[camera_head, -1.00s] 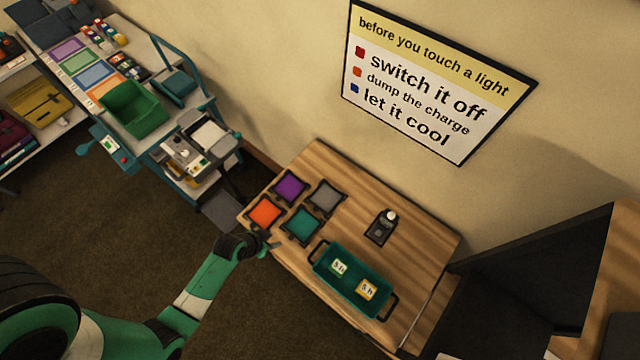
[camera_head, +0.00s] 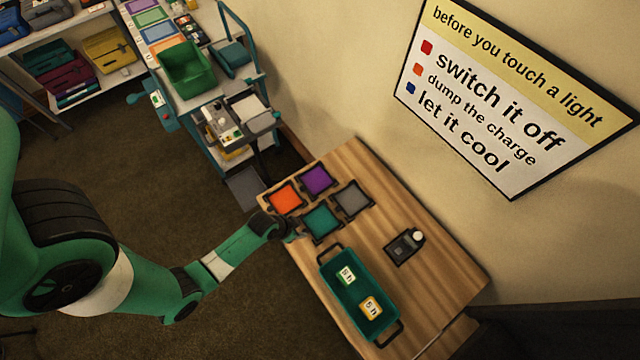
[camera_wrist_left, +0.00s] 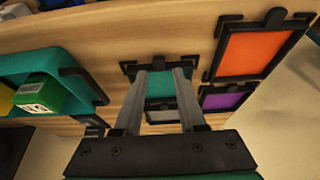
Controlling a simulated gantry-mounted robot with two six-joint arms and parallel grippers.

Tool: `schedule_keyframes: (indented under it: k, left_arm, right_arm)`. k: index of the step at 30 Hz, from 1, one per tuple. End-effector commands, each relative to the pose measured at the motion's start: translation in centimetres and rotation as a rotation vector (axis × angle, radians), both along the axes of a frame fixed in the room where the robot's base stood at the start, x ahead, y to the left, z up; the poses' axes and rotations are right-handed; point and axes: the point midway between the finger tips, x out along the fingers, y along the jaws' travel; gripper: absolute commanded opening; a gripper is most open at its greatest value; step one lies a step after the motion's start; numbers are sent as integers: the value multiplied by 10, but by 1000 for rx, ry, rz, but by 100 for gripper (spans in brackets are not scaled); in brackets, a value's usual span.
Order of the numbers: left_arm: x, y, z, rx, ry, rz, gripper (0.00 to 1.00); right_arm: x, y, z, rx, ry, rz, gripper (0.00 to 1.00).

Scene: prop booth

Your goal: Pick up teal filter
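The teal filter (camera_head: 321,219) is a square teal panel in a dark frame, lying on the wooden table among the other filters. My left gripper (camera_head: 298,233) is at its near-left edge in the head view. In the left wrist view, the teal filter (camera_wrist_left: 160,86) shows between the two grey fingertips of the gripper (camera_wrist_left: 161,74). The fingers are apart with nothing clamped between them. I cannot tell whether they touch the frame. My right gripper is not in view.
Orange (camera_head: 285,198), purple (camera_head: 317,178) and grey (camera_head: 352,199) filters lie close around it. A teal tray (camera_head: 338,308) with two labelled boxes stands nearer the front. A small dark device (camera_head: 404,246) stands to the right. The wooden table (camera_head: 440,270) is bare beside it.

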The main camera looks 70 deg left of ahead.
Motion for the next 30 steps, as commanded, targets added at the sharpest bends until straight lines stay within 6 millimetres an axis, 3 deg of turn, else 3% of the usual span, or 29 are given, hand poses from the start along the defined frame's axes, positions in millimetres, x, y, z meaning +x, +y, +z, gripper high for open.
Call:
schedule_keyframes:
  k: [1, 6, 14, 21, 30]
  left_arm:
    - [2, -1, -16, 0, 1, -1, 40]
    - [11, 1, -37, 0, 1, -1, 40]
    - [12, 1, -38, 0, 0, -1, 40]
    - [12, 1, -38, 0, 0, 0, 0]
    - [12, 1, -38, 0, 0, 0, 0]
  right_arm:
    - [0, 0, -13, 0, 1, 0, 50]
    - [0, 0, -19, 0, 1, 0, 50]
    - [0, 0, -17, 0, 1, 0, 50]
    - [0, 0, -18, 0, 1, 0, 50]
    - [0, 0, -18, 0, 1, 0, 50]
